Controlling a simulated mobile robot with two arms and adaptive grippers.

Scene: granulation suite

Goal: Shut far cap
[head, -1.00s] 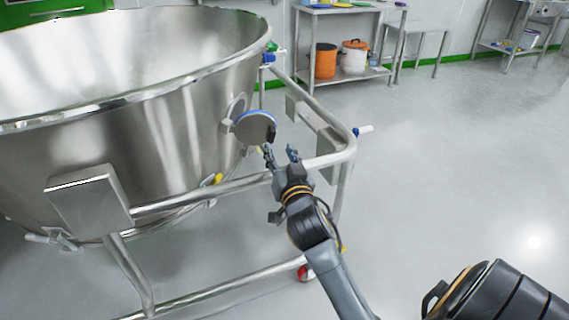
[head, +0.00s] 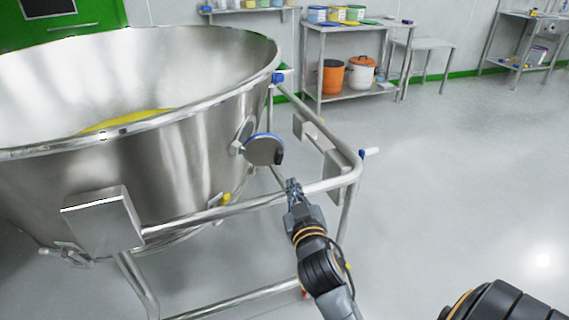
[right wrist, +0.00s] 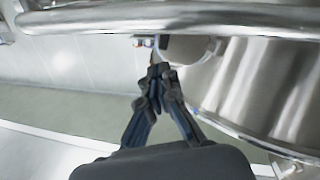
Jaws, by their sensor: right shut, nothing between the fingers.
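The far cap (head: 264,150) is a round metal disc with a blue rim and a dark latch. It stands swung open on the side of the large steel bowl (head: 170,165), beside its round port (head: 245,134). My right gripper (head: 292,184) is shut and empty, just below and right of the cap, apart from it, near the frame rail. The right wrist view shows its closed fingertips (right wrist: 158,72) below a steel rail, with the bowl wall to the right. My left gripper is not in view.
A tubular frame (head: 335,183) surrounds the bowl, with its corner right of my gripper. A shelf table (head: 345,95) with orange and white buckets stands at the back. The floor on the right is clear.

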